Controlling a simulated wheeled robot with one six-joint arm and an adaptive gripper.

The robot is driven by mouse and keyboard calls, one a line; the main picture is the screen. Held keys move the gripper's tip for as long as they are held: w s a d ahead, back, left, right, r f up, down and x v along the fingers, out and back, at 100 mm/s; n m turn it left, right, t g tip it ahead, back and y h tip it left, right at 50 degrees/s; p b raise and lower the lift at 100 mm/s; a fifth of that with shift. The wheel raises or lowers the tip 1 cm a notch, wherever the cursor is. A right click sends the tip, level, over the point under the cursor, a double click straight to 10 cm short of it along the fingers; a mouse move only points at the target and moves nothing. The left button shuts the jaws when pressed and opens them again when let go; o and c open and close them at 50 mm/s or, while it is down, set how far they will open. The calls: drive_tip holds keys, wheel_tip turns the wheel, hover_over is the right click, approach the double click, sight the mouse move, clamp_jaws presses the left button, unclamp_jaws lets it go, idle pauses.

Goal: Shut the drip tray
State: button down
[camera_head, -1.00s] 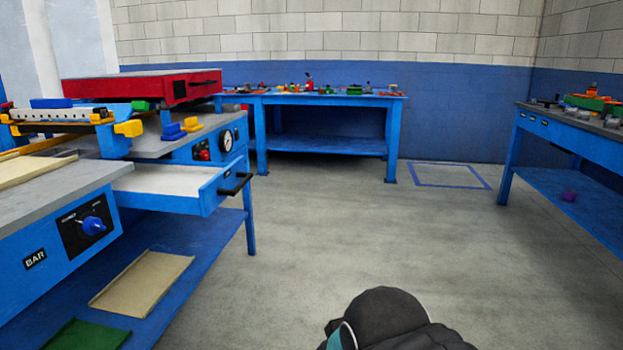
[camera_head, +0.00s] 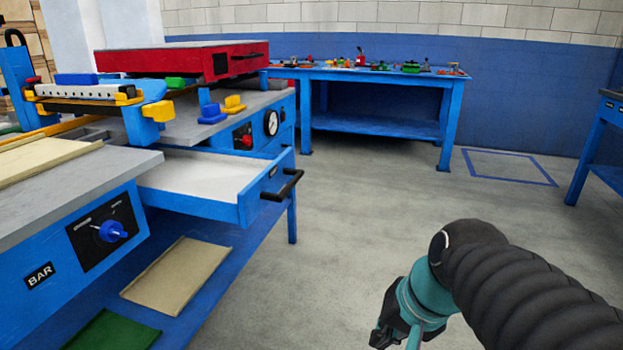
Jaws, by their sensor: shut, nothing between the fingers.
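The drip tray (camera_head: 215,207) is a blue drawer with a pale inside and a black bar handle (camera_head: 283,186) on its front. It is pulled out to the right from the blue bench at the left. My gripper (camera_head: 385,338) is low in the picture, right of the tray and apart from it. It is black, partly cut off by the lower edge, and its fingers hold nothing. My dark ribbed arm with a teal joint comes in from the lower right.
The bench carries a red press lid (camera_head: 181,58), a pressure gauge (camera_head: 271,122) and a blue knob (camera_head: 113,231). A lower shelf (camera_head: 245,252) runs under the tray with a tan board (camera_head: 178,275). Bare floor (camera_head: 390,210) lies right of the tray. A blue table (camera_head: 376,129) stands behind.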

drive_tip(key=w+a+r+m+y, duration=0.1)
drive_tip(key=w+r+m+y, duration=0.35)
drive_tip(key=w+m, duration=0.35)
drive_tip(key=w+a+r+m+y, duration=0.1)
drive_tip(key=w+r+m+y, duration=0.2)
drive_tip(key=w+m+y, duration=0.5)
drive_tip(key=w+d+r+m+t+y, duration=0.25)
drive_tip(key=w+d, duration=0.25)
drive_tip(key=w, duration=0.5)
drive_tip(key=p+x, duration=0.1)
drive_tip(key=x, duration=1.2)
drive_tip(key=shift+w+n+h, duration=0.2)
drive_tip(key=shift+n+h, duration=0.1)
drive_tip(key=shift+n, duration=0.15)
